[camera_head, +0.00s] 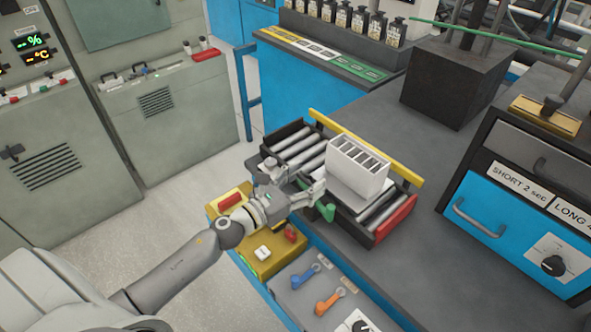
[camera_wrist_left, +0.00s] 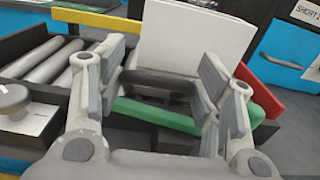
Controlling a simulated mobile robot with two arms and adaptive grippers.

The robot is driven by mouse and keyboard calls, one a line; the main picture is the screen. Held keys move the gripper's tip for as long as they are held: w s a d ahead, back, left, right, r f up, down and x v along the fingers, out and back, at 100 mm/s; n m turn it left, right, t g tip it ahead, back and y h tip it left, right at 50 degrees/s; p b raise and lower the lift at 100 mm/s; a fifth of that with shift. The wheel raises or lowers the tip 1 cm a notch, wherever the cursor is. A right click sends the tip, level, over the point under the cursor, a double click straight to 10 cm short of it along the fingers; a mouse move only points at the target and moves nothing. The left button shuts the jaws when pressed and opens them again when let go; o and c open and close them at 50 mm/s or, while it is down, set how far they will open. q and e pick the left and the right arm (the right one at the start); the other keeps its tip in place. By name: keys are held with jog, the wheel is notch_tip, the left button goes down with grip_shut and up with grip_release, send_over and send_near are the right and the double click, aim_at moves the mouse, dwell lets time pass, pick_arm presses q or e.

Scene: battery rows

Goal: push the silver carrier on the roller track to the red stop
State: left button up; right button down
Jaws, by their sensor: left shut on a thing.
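The silver carrier (camera_head: 357,170) is a pale box with slots in its top, standing on the roller track (camera_head: 299,146). Its pale wall (camera_wrist_left: 185,38) fills the upper middle of the left wrist view. My left gripper (camera_head: 318,190) is at the carrier's near side. In the left wrist view, its fingers (camera_wrist_left: 160,90) are on either side of a dark grey handle-like piece in front of the carrier. The red stop (camera_head: 395,220) is at the track's right end, with a roller showing between it and the carrier. It also shows in the left wrist view (camera_wrist_left: 262,92). My right gripper is not in view.
A green bar (camera_wrist_left: 155,115) runs along the near side, below my fingers. A yellow rail (camera_head: 350,140) borders the track's far side. A yellow control box (camera_head: 262,260) and a panel with blue and orange levers (camera_head: 325,290) are in front. A blue drawer unit (camera_head: 500,215) stands right.

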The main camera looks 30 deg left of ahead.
pick_arm(q)
jog(key=shift+s+d, duration=0.2)
jog(key=shift+d, duration=0.25)
jog(key=o, duration=1.2)
jog(key=shift+c, duration=0.2)
jog(key=v, duration=1.2)
